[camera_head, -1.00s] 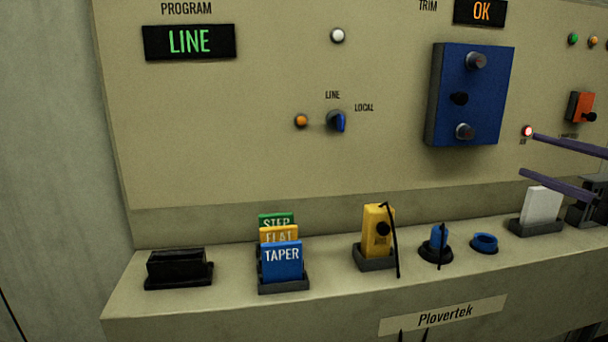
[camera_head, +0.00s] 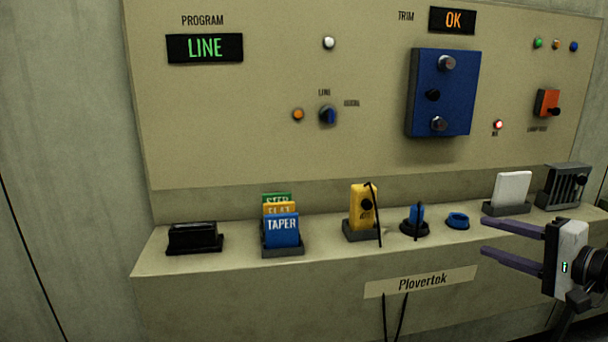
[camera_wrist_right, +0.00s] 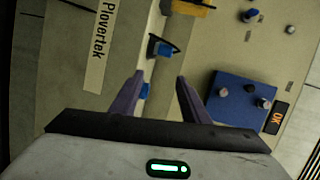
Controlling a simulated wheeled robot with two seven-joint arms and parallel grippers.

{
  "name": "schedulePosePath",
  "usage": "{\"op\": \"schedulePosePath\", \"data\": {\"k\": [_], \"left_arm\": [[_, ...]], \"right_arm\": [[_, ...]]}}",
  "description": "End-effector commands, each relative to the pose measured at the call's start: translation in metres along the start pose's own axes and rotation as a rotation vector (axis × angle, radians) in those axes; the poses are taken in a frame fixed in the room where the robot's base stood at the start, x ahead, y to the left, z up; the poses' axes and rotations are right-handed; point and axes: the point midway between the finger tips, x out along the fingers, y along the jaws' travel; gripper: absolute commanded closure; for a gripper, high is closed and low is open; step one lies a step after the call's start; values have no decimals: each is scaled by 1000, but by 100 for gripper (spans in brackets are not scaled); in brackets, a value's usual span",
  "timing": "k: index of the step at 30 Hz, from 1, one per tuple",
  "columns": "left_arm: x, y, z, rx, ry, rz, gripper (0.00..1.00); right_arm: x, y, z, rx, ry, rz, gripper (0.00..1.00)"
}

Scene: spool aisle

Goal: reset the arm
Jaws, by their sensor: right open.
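My right gripper (camera_head: 484,236) has two purple fingers, apart and empty. In the head view it is at the right, in front of the ledge and below the white card. In the right wrist view its fingers (camera_wrist_right: 158,92) are spread, with the blue ring (camera_wrist_right: 146,90) partly seen between them, apart from them. My left gripper is not in view.
The ledge (camera_head: 340,255) holds a black holder (camera_head: 194,238), cards marked STEP, FLAT and TAPER (camera_head: 282,230), a yellow device (camera_head: 359,210), a blue plug (camera_head: 416,214), a blue ring (camera_head: 457,221) and a white card (camera_head: 512,189). Above is a panel with a blue box (camera_head: 442,95).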

Motion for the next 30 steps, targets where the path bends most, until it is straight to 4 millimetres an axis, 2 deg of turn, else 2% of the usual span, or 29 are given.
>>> {"op": "schedulePosePath", "data": {"k": [1, 4, 6, 8, 9, 11, 12, 14, 15, 19, 21, 24, 27, 30], "left_arm": [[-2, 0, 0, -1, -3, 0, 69], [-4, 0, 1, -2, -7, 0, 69], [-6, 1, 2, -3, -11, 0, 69], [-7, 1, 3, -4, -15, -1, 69], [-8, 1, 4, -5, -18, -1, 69], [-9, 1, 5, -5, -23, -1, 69], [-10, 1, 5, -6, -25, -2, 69], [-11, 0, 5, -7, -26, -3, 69], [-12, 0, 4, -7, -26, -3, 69], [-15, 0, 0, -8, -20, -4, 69], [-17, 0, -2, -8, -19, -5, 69], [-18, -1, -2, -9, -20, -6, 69], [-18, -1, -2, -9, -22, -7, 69], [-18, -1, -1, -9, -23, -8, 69]], "right_arm": [[8, 27, 11, -34, 0, 44, 58], [19, 88, 36, -137, 5, 143, 58], [23, 136, 61, -233, -3, 219, 58], [23, 176, 85, -324, -17, 280, 58], [20, 201, 102, -386, -30, 318, 58], [14, 237, 131, -484, -57, 370, 58], [8, 260, 151, -551, -79, 402, 58], [-3, 290, 184, -656, -116, 442, 58], [-12, 309, 207, -728, -144, 465, 58], [-46, 351, 282, -960, -240, 508, 58], [-63, 362, 317, -1074, -286, 513, 58], [-82, 369, 355, -1201, -334, 509, 58], [-94, 370, 377, -1282, -363, 503, 58], [-97, 370, 385, -1315, -373, 499, 58]]}}
